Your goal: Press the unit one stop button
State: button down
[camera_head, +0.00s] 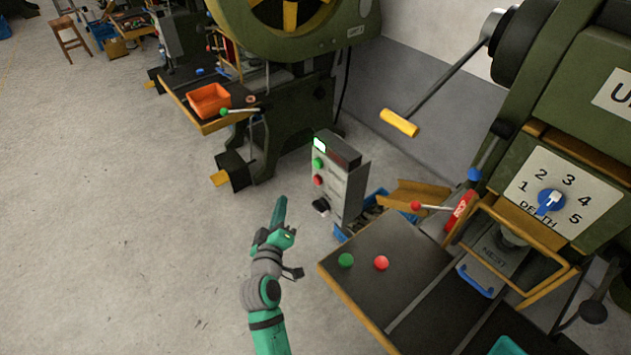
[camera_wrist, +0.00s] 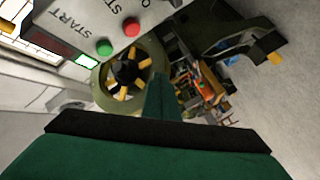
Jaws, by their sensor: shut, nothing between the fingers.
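A grey control box (camera_head: 345,185) stands on the floor at the middle. It has a lit green screen, a green button (camera_head: 316,163) and a red button (camera_head: 317,180) below it. In the wrist view, a pale panel (camera_wrist: 155,12) shows a green button (camera_wrist: 104,47) near the word START and a red button (camera_wrist: 131,27) near partly cut-off lettering. My gripper (camera_head: 280,207) is shut and empty, left of the control box in the head view. Its fingers (camera_wrist: 161,98) point toward the panel's lower edge in the wrist view, apart from the red button as far as I can tell.
The green press at right has a dial (camera_head: 551,200), a yellow-handled lever (camera_head: 400,123) and a dark bench (camera_head: 372,285) carrying a green knob (camera_head: 345,260) and a red knob (camera_head: 381,262). Another press (camera_head: 290,70) with an orange bin (camera_head: 209,101) stands behind.

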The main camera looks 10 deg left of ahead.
aim_at(318, 180)
jog(key=w+d, duration=0.5)
jog(key=w, duration=0.2)
jog(key=shift+d, duration=0.3)
jog(key=shift+a, duration=0.1)
dwell(0.6)
dwell(1.4)
jog(key=shift+w+d, duration=0.25)
jog(key=shift+w, duration=0.05)
